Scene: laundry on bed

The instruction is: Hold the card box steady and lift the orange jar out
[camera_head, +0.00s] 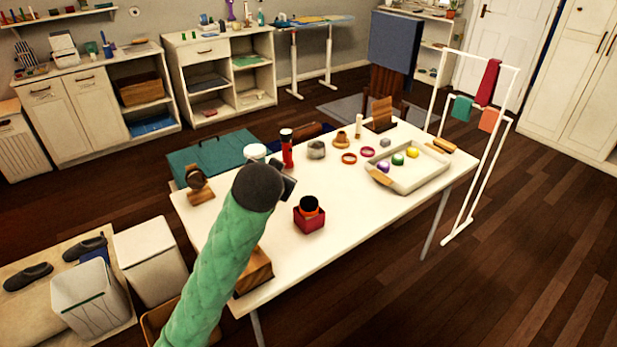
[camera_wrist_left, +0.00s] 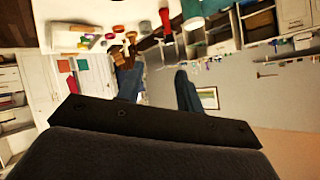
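The card box (camera_head: 310,222) is a small red open-topped box on the white table, near its front middle. The orange jar (camera_head: 309,213) sits upright in it, with a dark top and an orange band showing above the rim; its lower part is hidden. My left arm, in a green sleeve, reaches in from the lower left. My left gripper (camera_head: 289,187) is a dark shape above the table, left of and apart from the box. Its fingers cannot be made out clearly. The left wrist view looks across the room, tipped over. My right gripper is not in view.
A tray (camera_head: 426,181) with coloured balls stands at the table's right. A red bottle (camera_head: 287,154), rings and small jars line the back. A wooden block (camera_head: 254,270) lies at the front left, partly behind my arm. The table right of the box is clear.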

